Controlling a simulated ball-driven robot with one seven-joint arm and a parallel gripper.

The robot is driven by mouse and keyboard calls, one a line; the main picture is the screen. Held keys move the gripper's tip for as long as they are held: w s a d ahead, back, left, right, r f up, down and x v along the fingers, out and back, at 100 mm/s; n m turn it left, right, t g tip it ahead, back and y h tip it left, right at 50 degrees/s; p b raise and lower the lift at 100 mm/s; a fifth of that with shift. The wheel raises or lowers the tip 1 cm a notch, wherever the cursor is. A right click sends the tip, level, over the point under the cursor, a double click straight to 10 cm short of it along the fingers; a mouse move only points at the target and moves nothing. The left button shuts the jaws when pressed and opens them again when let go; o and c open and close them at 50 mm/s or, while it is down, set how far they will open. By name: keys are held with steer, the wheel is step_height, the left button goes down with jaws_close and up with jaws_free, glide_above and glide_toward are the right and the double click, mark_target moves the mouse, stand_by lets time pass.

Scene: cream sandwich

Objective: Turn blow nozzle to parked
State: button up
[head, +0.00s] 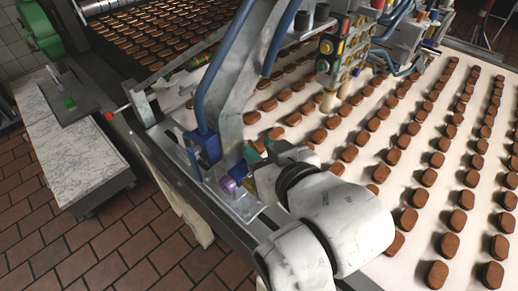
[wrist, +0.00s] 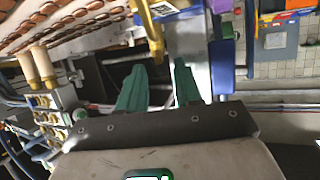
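I cannot tell for sure which part is the blow nozzle. A blue fitting (head: 208,150) with a blue pipe rising from it stands on the conveyor's near-side bracket, with a small purple piece (head: 229,184) below it. My gripper (head: 256,154) is just right of these parts, its teal fingers partly hidden behind my wrist. In the wrist view my gripper (wrist: 160,86) has its two green fingers apart, with nothing clearly held between them. A blue part (wrist: 222,66) lies right of the fingers and a yellow bar (wrist: 150,28) beyond them. Contact cannot be told.
Rows of brown biscuits lie on the white conveyor belt (head: 345,190). A block with coloured buttons (head: 340,55) hangs above the belt. A red-tipped rod (head: 109,115) sticks out at the left. A marble-topped table (head: 75,150) stands across the brick-tiled floor (head: 110,235), which is open.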

steer(key=shift+w+a+f, duration=0.3)
steer(key=shift+w+a, duration=0.05)
steer(key=shift+w, duration=0.15)
steer(key=shift+c, duration=0.4)
jaws_close()
